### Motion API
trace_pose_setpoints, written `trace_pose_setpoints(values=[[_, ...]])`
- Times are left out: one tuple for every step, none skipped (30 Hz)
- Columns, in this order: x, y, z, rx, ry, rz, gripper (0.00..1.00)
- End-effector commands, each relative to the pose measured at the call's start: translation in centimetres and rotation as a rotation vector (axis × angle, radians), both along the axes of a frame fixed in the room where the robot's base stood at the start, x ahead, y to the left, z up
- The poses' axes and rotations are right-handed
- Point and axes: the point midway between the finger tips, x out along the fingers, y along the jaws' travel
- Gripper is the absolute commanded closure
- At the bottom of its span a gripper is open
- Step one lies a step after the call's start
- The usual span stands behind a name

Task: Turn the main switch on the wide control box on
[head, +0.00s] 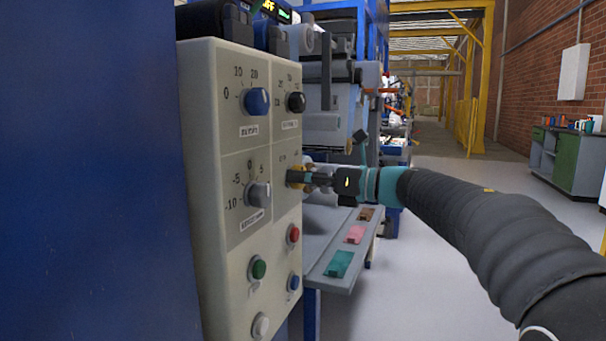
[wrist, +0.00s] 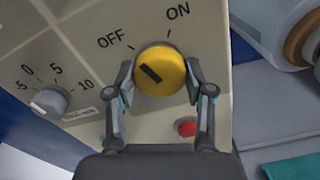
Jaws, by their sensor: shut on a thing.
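The wide control box (head: 230,280) is a cream panel with several knobs and buttons. Its main switch is a round yellow knob (wrist: 168,60) with a black pointer line, between the OFF and ON labels. The pointer slants up and left, towards OFF. My gripper (wrist: 160,72) is shut on the yellow knob, one finger on each side. In the head view my gripper (head: 318,179) reaches the panel from the right, and the yellow knob (head: 292,177) is partly hidden behind the fingers.
A grey knob (wrist: 49,100) sits left of the switch and a red button (wrist: 186,128) below it. The head view also shows a blue knob (head: 257,101), a black knob (head: 296,102) and a green button (head: 258,268). A grey shelf (head: 325,262) with coloured pieces lies below my gripper.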

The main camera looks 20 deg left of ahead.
Motion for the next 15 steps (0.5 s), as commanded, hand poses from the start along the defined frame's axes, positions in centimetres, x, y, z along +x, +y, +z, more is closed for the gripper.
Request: trace_pose_setpoints(values=[[0.01,0.00,0.28,0.003,0.045,-0.001,0.82],[0.01,0.00,0.30,0.005,0.074,-0.001,0.82],[0.01,0.00,0.34,0.009,0.112,0.000,0.82],[0.00,0.00,0.36,0.011,0.141,0.000,0.82],[0.00,0.00,0.36,0.013,0.169,0.000,0.82],[0.00,-0.01,0.36,0.016,0.207,-0.001,0.82],[0.00,0.00,0.36,0.018,0.235,-0.001,0.82],[0.00,0.00,0.37,0.020,0.264,-0.001,0.82],[-0.01,-0.01,0.39,0.023,0.302,-0.001,0.82],[0.00,-0.01,0.40,0.026,0.331,-0.001,0.82],[-0.01,-0.01,0.40,0.028,0.359,-0.001,0.82],[-0.01,-0.01,0.38,0.031,0.397,-0.001,0.82],[-0.01,-0.01,0.40,0.033,0.426,-0.001,0.82],[-0.01,-0.01,0.40,0.035,0.455,-0.001,0.82],[-0.01,-0.01,0.43,0.038,0.492,-0.001,0.82]])
